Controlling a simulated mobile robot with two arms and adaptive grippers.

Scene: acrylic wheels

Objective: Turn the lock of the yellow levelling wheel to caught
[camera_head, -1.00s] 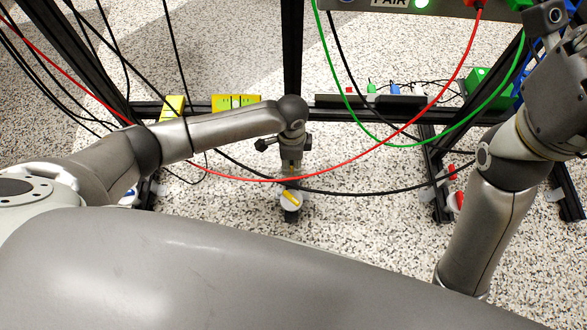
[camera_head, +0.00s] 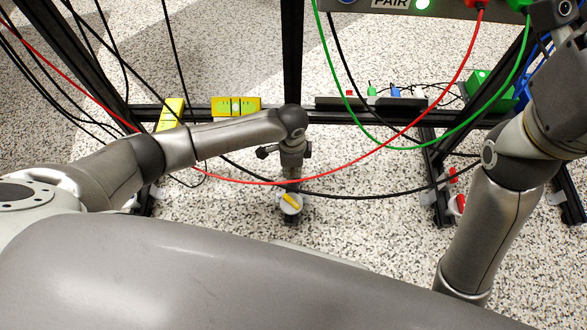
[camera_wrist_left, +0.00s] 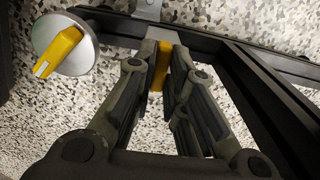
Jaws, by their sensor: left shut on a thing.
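The levelling wheel is a pale round disc with a yellow bar across it, low in the middle of the head view (camera_head: 291,204) and at upper left in the left wrist view (camera_wrist_left: 62,50). My left gripper (camera_wrist_left: 163,62) is shut on a yellow tab (camera_wrist_left: 158,78), which looks like the wheel's lock, beside the disc. In the head view this gripper (camera_head: 292,178) points down just above the wheel, and its fingertips are hard to make out. Only a small part of my right gripper (camera_head: 566,10) shows at the top right edge; its fingers cannot be made out.
A dark frame rail (camera_head: 350,117) crosses behind, with yellow-green blocks (camera_head: 236,106) by it. A red cable (camera_head: 380,158), a black cable (camera_head: 360,196) and a green cable (camera_head: 410,148) hang in loops near my left gripper. Speckled floor (camera_head: 350,230) lies open in front.

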